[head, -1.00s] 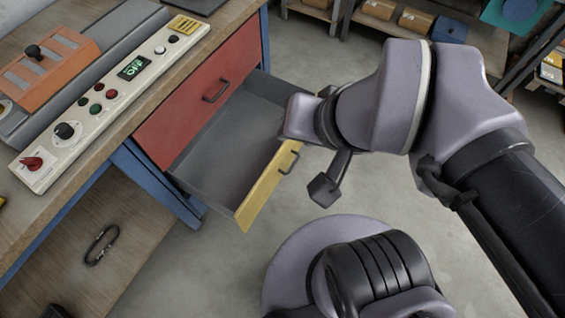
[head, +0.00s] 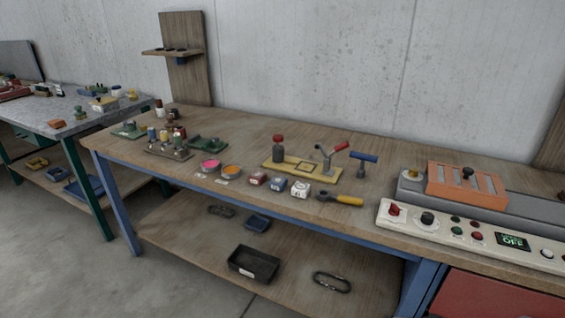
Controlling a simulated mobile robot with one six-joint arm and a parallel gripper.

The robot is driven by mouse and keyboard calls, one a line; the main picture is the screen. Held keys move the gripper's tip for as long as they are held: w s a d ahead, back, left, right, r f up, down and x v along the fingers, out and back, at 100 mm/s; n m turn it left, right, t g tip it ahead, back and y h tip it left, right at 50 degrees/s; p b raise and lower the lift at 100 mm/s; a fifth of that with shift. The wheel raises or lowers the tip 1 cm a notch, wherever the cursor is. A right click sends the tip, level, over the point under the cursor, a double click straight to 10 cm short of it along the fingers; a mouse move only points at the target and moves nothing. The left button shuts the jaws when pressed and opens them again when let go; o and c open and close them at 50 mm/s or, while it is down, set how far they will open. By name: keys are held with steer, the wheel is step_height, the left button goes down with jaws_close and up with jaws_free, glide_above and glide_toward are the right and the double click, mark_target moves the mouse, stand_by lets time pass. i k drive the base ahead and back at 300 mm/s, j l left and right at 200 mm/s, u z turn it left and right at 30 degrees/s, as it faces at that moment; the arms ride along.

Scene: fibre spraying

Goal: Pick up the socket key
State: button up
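A T-shaped tool with a blue crossbar (head: 363,157) and a short dark stem stands upright on the wooden workbench (head: 235,130), right of the middle. It looks like the socket key, but its lower end is too small to make out. It stands just right of a yellow fixture board (head: 290,168) that carries a red-handled clamp (head: 327,157). A wrench with a yellow handle (head: 348,200) lies in front of it. My gripper and arm are outside the picture.
An orange slotted unit (head: 466,186) and a control panel (head: 470,230) reading OFF occupy the bench's right end. Small blocks (head: 278,184), pink and orange dishes (head: 210,166) and small racks stand to the left. A black bin (head: 254,263) sits on the lower shelf.

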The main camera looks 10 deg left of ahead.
mark_target(361, 172)
steer(key=i+j, duration=0.4)
steer(key=i, duration=0.2)
steer(key=i+j, duration=0.35)
steer(key=i, duration=0.2)
steer(key=i+j, duration=0.4)
steer(key=i, duration=0.2)
